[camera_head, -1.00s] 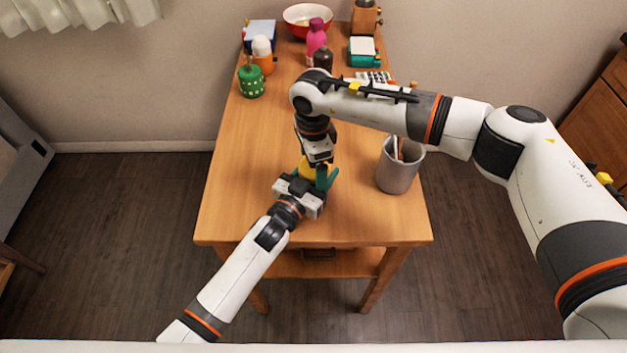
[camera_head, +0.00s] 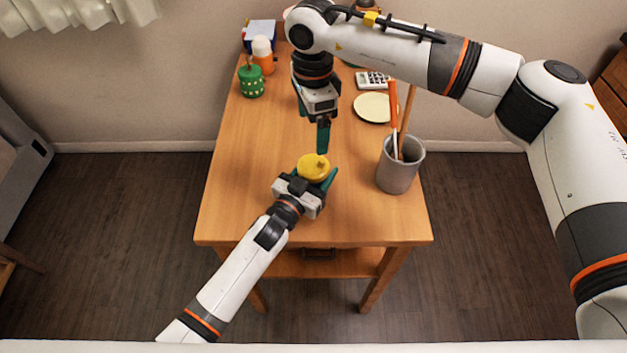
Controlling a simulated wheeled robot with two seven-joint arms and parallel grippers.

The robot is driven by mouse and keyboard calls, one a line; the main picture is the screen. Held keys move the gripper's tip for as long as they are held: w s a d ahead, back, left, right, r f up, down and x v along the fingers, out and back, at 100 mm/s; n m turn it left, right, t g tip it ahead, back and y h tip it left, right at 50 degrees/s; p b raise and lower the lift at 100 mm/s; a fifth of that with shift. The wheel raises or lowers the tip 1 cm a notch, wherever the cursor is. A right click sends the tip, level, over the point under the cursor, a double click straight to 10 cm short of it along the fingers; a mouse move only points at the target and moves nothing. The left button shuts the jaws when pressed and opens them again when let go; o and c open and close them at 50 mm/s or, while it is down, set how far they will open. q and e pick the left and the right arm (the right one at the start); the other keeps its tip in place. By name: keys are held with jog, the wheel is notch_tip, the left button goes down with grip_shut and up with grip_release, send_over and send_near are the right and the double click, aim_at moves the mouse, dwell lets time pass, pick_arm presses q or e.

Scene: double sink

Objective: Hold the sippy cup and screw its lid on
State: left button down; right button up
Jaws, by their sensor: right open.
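The sippy cup (camera_head: 313,167) stands near the front middle of the table, with its yellow lid on top. The lid, with a small raised spout, hides most of the cup body, so I cannot tell how tightly it sits. My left gripper (camera_head: 314,178) reaches in from the lower left and has its teal fingers around the cup, closed on it. My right gripper (camera_head: 313,128) hangs above and behind the cup, pointing down. Its teal fingers are apart and empty, clear of the lid.
A grey utensil holder (camera_head: 398,172) with long-handled tools stands to the right of the cup. A cream plate (camera_head: 375,107) and a calculator (camera_head: 372,80) lie behind it. A green jar (camera_head: 251,82) and an orange bottle (camera_head: 263,56) stand at back left. The left table surface is clear.

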pick_arm(q)
jog(key=shift+c, duration=1.9)
grip_release()
jog(key=b+v, duration=0.1)
jog(key=v, duration=0.9)
jog(key=shift+s+a+f, duration=0.15)
jog(key=shift+s+a, duration=0.1)
jog(key=shift+s, duration=0.05)
jog(key=shift+s+a+b, duration=0.3)
jog(key=shift+s, duration=0.25)
